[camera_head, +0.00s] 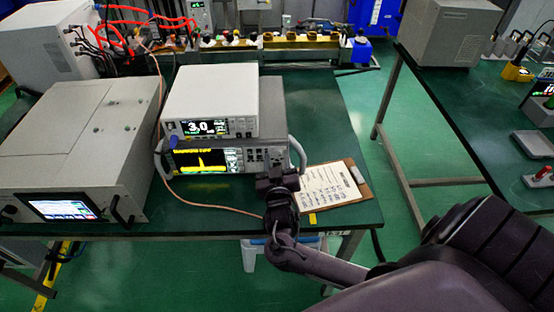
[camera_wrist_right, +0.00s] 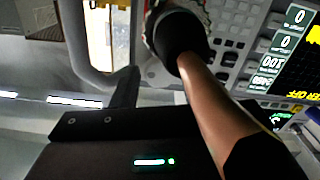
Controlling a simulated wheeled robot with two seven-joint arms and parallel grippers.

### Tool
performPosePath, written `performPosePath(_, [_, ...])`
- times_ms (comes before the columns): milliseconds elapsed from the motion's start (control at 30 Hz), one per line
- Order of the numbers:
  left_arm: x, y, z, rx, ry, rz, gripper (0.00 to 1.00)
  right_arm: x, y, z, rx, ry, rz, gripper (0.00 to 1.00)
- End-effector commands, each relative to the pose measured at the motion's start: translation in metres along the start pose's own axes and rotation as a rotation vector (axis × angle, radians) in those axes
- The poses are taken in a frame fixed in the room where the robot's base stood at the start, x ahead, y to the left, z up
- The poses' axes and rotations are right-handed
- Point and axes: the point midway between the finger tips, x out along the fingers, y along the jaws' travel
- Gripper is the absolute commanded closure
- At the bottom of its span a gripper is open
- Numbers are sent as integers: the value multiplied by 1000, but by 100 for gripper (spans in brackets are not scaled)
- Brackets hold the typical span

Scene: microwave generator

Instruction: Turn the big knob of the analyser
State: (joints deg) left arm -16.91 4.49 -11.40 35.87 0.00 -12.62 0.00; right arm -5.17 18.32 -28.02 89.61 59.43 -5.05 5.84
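The analyser (camera_head: 200,160) is the grey unit with a yellow trace on its screen, under a white instrument on the bench. My right gripper (camera_head: 277,180) is in front of the right end of its front panel. The big knob cannot be made out; the gripper covers part of that panel. In the right wrist view, the panel's keys (camera_wrist_right: 235,30) and screen (camera_wrist_right: 298,65) show close up. A finger (camera_wrist_right: 125,88) is near the pale side handle (camera_wrist_right: 78,40). A copper cable (camera_wrist_right: 205,105) with a black sleeve crosses before the gripper, hiding the finger gap. My left gripper is out of view.
The white instrument (camera_head: 210,92) reads 3.0. A clipboard (camera_head: 335,190) lies right of the analyser. A grey box with a screen (camera_head: 75,150) stands left. The orange-brown cable (camera_head: 200,205) loops along the front. The bench (camera_head: 330,100) is bare behind the clipboard.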

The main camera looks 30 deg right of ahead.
Motion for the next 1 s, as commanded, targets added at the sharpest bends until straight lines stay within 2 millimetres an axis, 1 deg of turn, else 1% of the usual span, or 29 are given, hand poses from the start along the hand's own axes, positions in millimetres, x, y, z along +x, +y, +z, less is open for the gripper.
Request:
performPosePath(33, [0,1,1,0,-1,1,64,0,0,0,0,0,0,66])
performPosePath(233, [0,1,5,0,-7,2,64,0,0,0,0,0,0,92])
performPosePath(367, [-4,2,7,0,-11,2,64,0,0,-2,-26,-1,1,93])
performPosePath(500, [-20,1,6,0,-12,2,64,0,2,-4,-155,-3,2,93])
performPosePath(633, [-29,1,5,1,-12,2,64,0,2,-3,-282,-3,2,93])
performPosePath(767, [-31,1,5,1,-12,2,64,0,1,-1,-345,0,1,93])
performPosePath(1000, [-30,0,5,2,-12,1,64,0,0,0,-351,1,1,93])
